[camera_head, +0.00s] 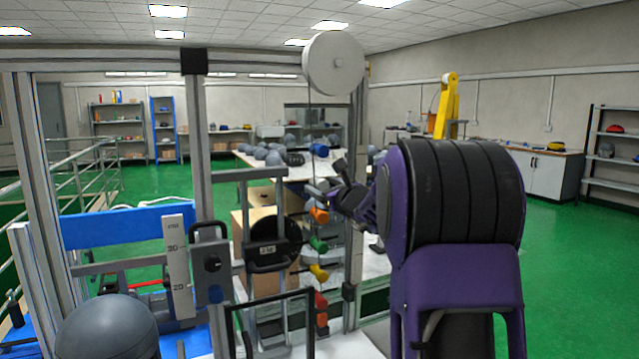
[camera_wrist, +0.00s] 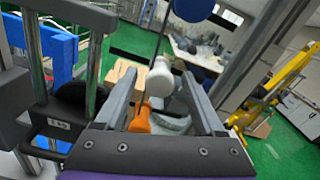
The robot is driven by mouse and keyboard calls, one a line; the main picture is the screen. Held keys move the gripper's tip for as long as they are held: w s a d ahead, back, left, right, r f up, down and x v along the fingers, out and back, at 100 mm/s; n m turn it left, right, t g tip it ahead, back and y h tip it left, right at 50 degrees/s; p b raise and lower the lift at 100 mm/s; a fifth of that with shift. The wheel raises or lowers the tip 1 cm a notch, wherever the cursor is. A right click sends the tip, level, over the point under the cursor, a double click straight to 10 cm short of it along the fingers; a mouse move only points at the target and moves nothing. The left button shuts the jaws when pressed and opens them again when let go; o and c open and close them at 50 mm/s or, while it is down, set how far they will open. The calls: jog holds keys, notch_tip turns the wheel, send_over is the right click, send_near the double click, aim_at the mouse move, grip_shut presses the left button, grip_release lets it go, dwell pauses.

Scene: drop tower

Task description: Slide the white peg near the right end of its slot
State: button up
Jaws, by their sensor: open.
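My gripper (camera_head: 324,182) is open beside the upright post with coloured pegs. In the wrist view my gripper's two fingers (camera_wrist: 159,80) point forward, with the white peg (camera_wrist: 160,76) showing between them. I cannot tell how deep the peg sits between the fingers. A green peg (camera_head: 318,244), a yellow peg (camera_head: 319,273) and a red peg (camera_head: 321,300) are lower down.
A large white pulley wheel (camera_head: 333,64) is above, with a thin cord hanging down. A black weight (camera_head: 272,243) with a handle is left of the pegs. A scale (camera_head: 178,266) and a grey ball (camera_head: 107,328) are farther left. Metal frame posts stand close to my gripper.

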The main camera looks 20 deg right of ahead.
jog(key=shift+w, duration=0.25)
jog(key=shift+c, duration=0.2)
grip_shut()
dwell(1.2)
